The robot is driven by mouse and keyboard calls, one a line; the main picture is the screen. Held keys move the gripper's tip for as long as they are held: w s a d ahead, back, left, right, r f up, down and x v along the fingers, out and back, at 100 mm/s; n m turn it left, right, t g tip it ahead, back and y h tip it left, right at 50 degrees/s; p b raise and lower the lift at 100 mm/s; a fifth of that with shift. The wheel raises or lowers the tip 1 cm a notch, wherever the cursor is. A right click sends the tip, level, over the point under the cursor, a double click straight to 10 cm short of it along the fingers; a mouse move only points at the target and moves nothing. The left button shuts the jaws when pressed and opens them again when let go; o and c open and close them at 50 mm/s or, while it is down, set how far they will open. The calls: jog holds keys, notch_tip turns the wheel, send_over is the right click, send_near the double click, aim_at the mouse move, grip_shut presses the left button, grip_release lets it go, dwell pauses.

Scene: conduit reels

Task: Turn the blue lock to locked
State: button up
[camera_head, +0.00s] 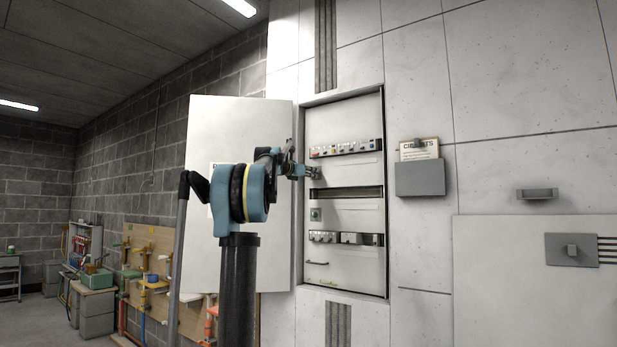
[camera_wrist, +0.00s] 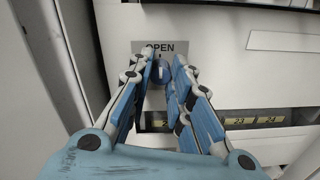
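The blue lock (camera_wrist: 162,73) is a small blue knob on a grey plate (camera_wrist: 196,46) marked OPEN, on the cabinet's pale front. It sits between the fingertips of my gripper (camera_wrist: 165,62), one finger on each side. A narrow gap shows at the right finger; the left finger looks very close, and I cannot tell whether it touches. In the head view my gripper (camera_head: 314,173) is at the left side of the open cabinet (camera_head: 345,270), below the top breaker row, and hides the lock. The lock's pointer is not clear.
The cabinet door (camera_head: 240,250) stands open at the left, close to my arm. A breaker row with yellow number labels (camera_wrist: 245,121) lies just below the lock. A document holder (camera_head: 420,179) hangs on the wall to the right.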

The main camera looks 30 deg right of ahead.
grip_shut()
jog(key=shift+m, duration=0.4)
jog(key=shift+s+f+m, duration=0.1)
jog(key=shift+m, duration=4.1)
jog(key=shift+s+m, duration=0.1)
jog(key=shift+m, duration=4.1)
jog(key=o, duration=0.8)
grip_release()
jog(key=shift+d+f, duration=0.1)
jog(key=shift+d, duration=0.1)
jog(key=shift+a, duration=0.1)
